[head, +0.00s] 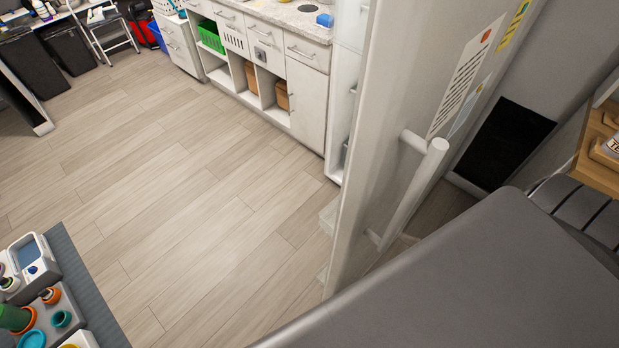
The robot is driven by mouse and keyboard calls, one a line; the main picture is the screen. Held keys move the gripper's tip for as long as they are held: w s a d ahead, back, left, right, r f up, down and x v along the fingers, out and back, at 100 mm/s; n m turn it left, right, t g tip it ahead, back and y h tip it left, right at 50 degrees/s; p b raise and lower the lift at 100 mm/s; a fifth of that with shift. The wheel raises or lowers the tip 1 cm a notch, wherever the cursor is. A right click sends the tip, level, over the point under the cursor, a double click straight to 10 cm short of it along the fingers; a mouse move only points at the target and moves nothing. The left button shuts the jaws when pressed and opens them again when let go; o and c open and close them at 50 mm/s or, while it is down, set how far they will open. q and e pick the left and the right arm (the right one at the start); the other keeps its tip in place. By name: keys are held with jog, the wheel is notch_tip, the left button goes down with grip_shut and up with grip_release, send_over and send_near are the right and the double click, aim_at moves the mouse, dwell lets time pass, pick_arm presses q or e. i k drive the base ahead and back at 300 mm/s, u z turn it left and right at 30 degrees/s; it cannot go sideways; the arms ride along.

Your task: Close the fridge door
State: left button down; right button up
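The fridge door (385,130) stands open at the right of the head view, seen steeply from above and nearly edge-on. Its outer face is turned to the right and carries a pale vertical bar handle (411,190). Shelf-like parts show low on its left side. Behind it is a narrow white upright with shelves (346,75); I cannot tell if this is the fridge body. The lower part of the door is hidden by a large grey rounded form in the foreground. Neither of my grippers is in view.
White cabinets (308,105) with a counter line the back. A blue-grey mat (88,290) with small containers lies at lower left. A wooden shelf (597,150) is at the right edge. The wood floor (190,200) left of the door is clear.

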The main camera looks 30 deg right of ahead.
aim_at(420, 59)
jog(key=u, duration=0.6)
jog(key=k, duration=1)
jog(key=z, duration=1.65)
